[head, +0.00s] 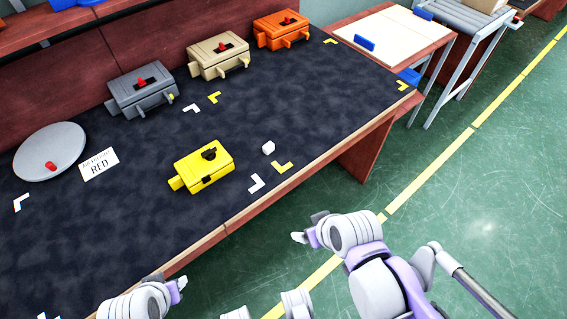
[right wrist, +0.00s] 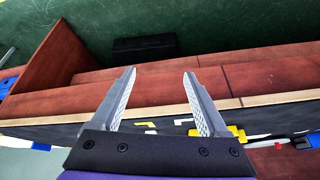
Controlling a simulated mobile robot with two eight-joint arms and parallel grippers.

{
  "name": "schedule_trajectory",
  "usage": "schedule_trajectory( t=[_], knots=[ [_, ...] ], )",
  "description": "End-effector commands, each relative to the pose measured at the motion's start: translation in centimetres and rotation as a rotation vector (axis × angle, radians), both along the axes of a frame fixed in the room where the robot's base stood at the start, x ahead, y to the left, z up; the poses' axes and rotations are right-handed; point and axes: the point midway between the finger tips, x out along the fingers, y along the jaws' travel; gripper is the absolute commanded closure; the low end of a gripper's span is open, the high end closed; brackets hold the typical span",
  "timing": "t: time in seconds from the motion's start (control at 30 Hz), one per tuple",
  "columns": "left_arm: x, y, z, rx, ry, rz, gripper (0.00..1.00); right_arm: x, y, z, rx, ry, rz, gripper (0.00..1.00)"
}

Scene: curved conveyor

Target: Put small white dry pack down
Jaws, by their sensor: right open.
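The small white dry pack (head: 268,147) is a little white block on the dark table mat (head: 110,215). It lies just right of a yellow box with a black knob (head: 206,166), apart from it. My right gripper (head: 300,238) is off the table's front edge, below and right of the pack. In the right wrist view its two fingers (right wrist: 160,100) are spread with nothing between them. My left gripper (head: 180,284) is at the bottom left, in front of the table edge. Its fingers are too small to judge.
Grey (head: 142,92), beige (head: 219,60) and orange (head: 281,30) boxes stand along the back. A round grey plate (head: 50,152) and a card reading RED (head: 99,164) lie at left. White and yellow corner marks are on the mat. The mat's right part is clear.

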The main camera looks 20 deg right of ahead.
Motion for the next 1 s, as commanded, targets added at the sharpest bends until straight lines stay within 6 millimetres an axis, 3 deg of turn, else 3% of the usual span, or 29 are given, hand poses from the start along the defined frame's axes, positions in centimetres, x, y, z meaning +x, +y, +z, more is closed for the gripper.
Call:
schedule_trajectory(
  t=[0.2, 0.4, 0.63, 1.0],
  knots=[
    [0.0, 0.0, -0.2, 0.000, 0.001, 0.000, 0.56, 8.6, 1.8, 1.8, 0.161, -0.250, 0.207, 0.22],
    [0.0, 0.0, -0.4, 0.000, 0.001, 0.000, 0.56, 15.6, -0.2, 4.2, 0.171, -0.561, 0.296, 0.22],
    [0.0, 0.0, -0.5, 0.000, 0.002, 0.000, 0.56, 18.6, -2.3, 5.5, 0.131, -0.722, 0.308, 0.22],
    [0.1, 0.0, -2.1, 0.000, 0.007, 0.000, 0.56, 22.7, -0.4, 3.5, 0.130, -0.728, 0.314, 0.22]
  ],
)
